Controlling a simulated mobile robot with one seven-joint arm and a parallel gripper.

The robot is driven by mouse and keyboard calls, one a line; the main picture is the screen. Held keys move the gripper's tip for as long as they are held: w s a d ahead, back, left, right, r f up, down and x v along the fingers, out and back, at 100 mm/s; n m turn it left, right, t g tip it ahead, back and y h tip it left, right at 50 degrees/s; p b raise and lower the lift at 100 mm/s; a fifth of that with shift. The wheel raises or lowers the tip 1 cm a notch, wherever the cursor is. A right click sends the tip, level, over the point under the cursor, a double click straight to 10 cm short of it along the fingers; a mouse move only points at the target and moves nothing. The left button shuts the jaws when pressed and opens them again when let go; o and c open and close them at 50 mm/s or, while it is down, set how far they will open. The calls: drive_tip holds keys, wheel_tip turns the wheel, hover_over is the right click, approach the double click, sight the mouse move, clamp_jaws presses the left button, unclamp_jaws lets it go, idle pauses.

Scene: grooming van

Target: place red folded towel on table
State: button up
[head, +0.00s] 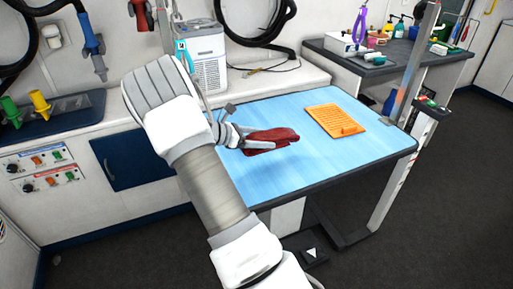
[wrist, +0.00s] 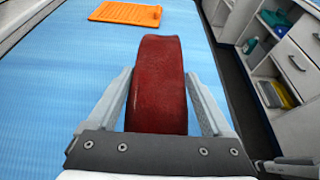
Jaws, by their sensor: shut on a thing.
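The red folded towel (head: 270,138) is in my gripper (head: 243,135) over the blue-topped table (head: 340,160) in the head view. In the wrist view the towel (wrist: 158,85) stands out between the two grey fingers of my gripper (wrist: 160,105), which are shut on it. The blue table top (wrist: 50,90) shows behind and to the left of it. I cannot tell whether the towel touches the table or hangs just above it. My arm hides the near left part of the table.
An orange slotted mat (head: 334,120) lies on the table to the right of the towel; it also shows in the wrist view (wrist: 125,14). The table's front and right parts are clear. A metal post (head: 405,60) rises at the right corner. A white machine (head: 203,55) stands behind.

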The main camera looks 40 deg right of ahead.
hover_over(252, 157)
wheel_tip(252, 157, down, 3)
drive_tip(key=shift+w+r+b, duration=0.1)
drive_tip(key=shift+w+b, duration=0.05)
drive_tip(key=shift+b, duration=0.25)
drive_tip(key=shift+f+b, duration=0.5)
drive_tip(key=shift+f, duration=1.45)
drive_tip(key=shift+f, duration=0.2)
drive_tip(key=o, duration=1.2)
drive_tip(key=shift+c, duration=0.2)
